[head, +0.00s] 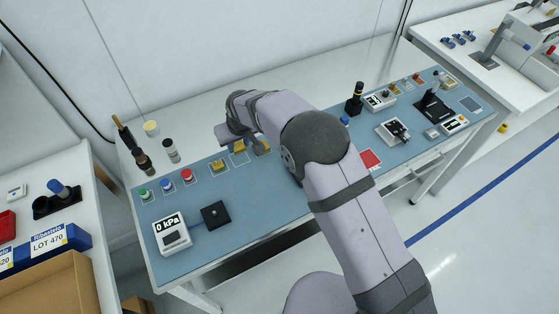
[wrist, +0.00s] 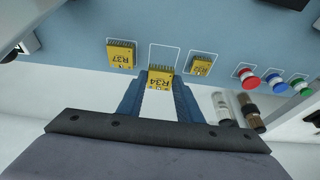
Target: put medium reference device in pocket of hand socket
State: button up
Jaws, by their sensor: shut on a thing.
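My gripper (wrist: 158,98) is shut on a gold device marked R34 (wrist: 159,79), held between its two blue fingers. In size it looks between the two gold devices beside it. It overlaps the near part of a white outlined square (wrist: 179,47) on the blue mat and appears raised above it. In the head view the held device (head: 239,147) shows beside my wrist. Toward the right of the bench are a small plate with a black fixture (head: 396,130) and a black lever fixture (head: 434,106); I cannot tell which is the hand socket.
A larger gold device marked R37 (wrist: 120,53) and a smaller gold one (wrist: 202,65) lie either side. Red (wrist: 249,79), blue (wrist: 276,84) and green (wrist: 299,87) buttons follow. A 0 kPa gauge (head: 171,234) stands at the front left. My arm hides the mat's middle.

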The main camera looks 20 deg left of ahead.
jog(key=w+d+r+m+b, duration=0.1)
jog(key=w+d+r+b, duration=0.1)
jog(key=w+d, duration=0.45)
jog(key=w+d+r+m+h+b, duration=0.1)
jog(key=w+d+r+m+b, duration=0.15)
jog(key=d, duration=0.75)
jog(key=w+d+r+b, duration=0.1)
jog(key=w+d+b, duration=0.3)
jog(key=d, duration=0.5)
jog(key=s+a+r+n+y+b, duration=0.15)
jog(key=s+a+n+b, duration=0.25)
jog(key=s+b, duration=0.7)
jog(key=shift+m+h, duration=0.25)
jog(key=shift+s+d+f+p, duration=0.1)
jog(key=shift+s+f+p, duration=0.15)
jog(key=shift+f, duration=1.3)
jog(key=shift+s+d+f+p, duration=0.15)
jog(key=shift+f+p, duration=0.25)
jog(key=shift+f, duration=1.15)
jog(key=shift+s+f+p, duration=0.2)
jog(key=shift+f+p, duration=0.1)
jog(key=shift+f, duration=1.25)
jog(key=shift+f, duration=0.1)
jog(key=shift+f, duration=0.15)
jog(key=o, duration=1)
